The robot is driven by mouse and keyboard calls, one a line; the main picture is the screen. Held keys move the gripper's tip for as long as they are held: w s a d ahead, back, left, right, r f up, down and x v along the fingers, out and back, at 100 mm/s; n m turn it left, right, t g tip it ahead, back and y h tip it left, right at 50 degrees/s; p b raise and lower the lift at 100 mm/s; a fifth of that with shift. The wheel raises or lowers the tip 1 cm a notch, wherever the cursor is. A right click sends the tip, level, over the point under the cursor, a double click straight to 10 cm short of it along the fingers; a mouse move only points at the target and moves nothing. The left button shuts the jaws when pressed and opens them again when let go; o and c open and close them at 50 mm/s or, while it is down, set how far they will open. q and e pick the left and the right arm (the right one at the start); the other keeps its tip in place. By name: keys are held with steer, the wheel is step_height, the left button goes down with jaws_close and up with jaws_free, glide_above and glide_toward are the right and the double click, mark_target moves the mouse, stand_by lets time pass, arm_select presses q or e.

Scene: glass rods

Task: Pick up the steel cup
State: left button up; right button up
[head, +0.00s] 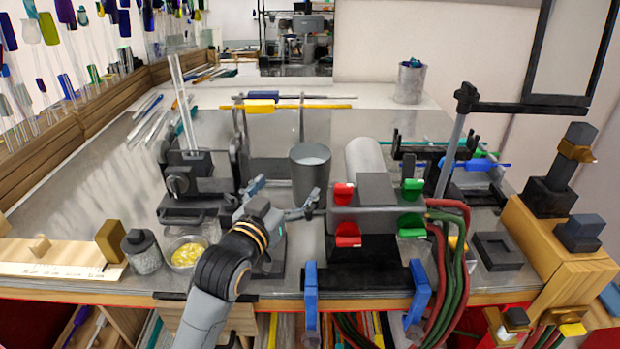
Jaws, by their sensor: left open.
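A dark grey metal cup (310,176) stands upright near the middle of the bench, with its round open top showing. A second, lighter metal cup (409,82) stands at the back right with blue-green pieces in it. I cannot tell for sure which one is the steel cup. My left gripper (292,204) is open and empty, just in front of the dark cup. It overlaps the cup's lower part in the picture, and I cannot tell whether they touch. My right gripper is not in view.
A burner block (375,222) with red and green valves stands right of the dark cup. A clamp stand (190,175) holds a clear rod at the left. A dish of yellow pieces (187,252) and a jar (142,250) stand at the front left. Blue (262,95) and yellow rods lie behind.

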mark_target(303, 167)
arm_select(q)
steer(key=shift+w+d+r+p, duration=0.2)
steer(key=shift+w+d, duration=0.15)
steer(key=shift+w, duration=0.25)
steer(key=shift+w+d+r+p, duration=0.15)
steer(key=shift+w+d, duration=0.2)
steer(key=shift+w, duration=0.25)
steer(key=x, duration=0.3)
steer(key=shift+w+f, duration=0.25)
steer(key=shift+w, duration=0.05)
steer(key=shift+w+d+p, duration=0.15)
steer(key=shift+w+p, duration=0.15)
steer(key=shift+p, duration=0.05)
steer(key=shift+w+d+r, duration=0.1)
steer(key=shift+w, duration=0.1)
steer(key=shift+f+p+x, duration=0.1)
steer(key=shift+p+x, duration=0.4)
steer(key=shift+x, duration=0.65)
steer(key=shift+f+p+x, duration=0.15)
steer(key=shift+p+x, duration=0.35)
steer(key=shift+x, duration=0.6)
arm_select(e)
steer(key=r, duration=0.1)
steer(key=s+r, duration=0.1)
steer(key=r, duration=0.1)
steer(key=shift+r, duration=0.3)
